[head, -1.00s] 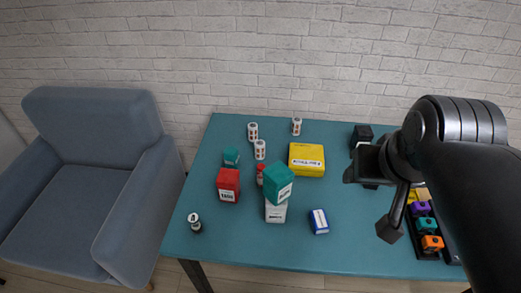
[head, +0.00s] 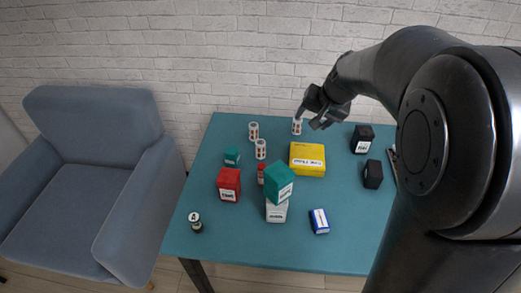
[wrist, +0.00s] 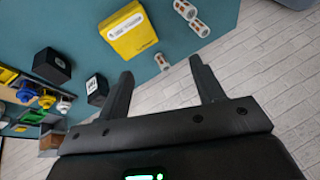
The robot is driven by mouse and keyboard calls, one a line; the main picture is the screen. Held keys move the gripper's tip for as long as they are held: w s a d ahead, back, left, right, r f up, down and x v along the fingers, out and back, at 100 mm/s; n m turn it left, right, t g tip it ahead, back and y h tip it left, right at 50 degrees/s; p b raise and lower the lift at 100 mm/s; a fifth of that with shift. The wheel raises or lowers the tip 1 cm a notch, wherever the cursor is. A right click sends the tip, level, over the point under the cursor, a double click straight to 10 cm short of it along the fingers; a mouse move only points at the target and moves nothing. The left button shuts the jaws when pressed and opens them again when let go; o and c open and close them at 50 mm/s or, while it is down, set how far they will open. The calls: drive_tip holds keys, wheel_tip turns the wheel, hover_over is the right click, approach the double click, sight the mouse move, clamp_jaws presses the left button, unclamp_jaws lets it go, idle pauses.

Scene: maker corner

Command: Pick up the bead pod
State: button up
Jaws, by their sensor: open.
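Three small white cylinders with orange-brown marks look like bead pods; no name on them is legible. One pod (head: 297,126) stands alone near the table's back edge. The other two, a rear pod (head: 253,131) and a front pod (head: 260,149), stand to its left. My gripper (head: 308,118) is open and empty, close to the lone pod and partly in front of it in the head view. In the wrist view the lone pod (wrist: 162,62) appears in the gap between the fingertips, apparently beyond them. The other two pods show at the top (wrist: 185,9) (wrist: 199,27).
A yellow box (head: 307,159) lies in front of the lone pod. Black boxes (head: 362,139) (head: 373,174) stand to the right. Red (head: 228,184), teal (head: 279,180) and blue (head: 319,221) boxes occupy the front. A brick wall (head: 200,60) rises behind the teal table (head: 345,250).

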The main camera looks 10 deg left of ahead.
drive_tip(key=w+a+t+h, duration=0.1)
drive_tip(key=w+a, duration=0.2)
drive_tip(key=w, duration=0.1)
wheel_tip(320, 180, up, 9)
drive_tip(key=n+t+h, duration=0.2)
drive_tip(key=t, duration=0.3)
hover_over(260, 149)
drive_tip(key=s, duration=0.4)
drive_tip(key=f, duration=3.1)
drive_tip(key=shift+w+a+f, duration=0.15)
drive_tip(key=shift+a+f, duration=0.15)
drive_tip(key=shift+a, duration=0.05)
drive_tip(key=shift+d+x, duration=0.15)
drive_tip(key=shift+x, duration=1.7)
drive_tip(key=shift+d+x, duration=0.15)
drive_tip(key=shift+x, duration=1.7)
drive_tip(key=shift+f, duration=0.15)
drive_tip(key=shift+c, duration=0.4)
drive_tip(key=c, duration=1)
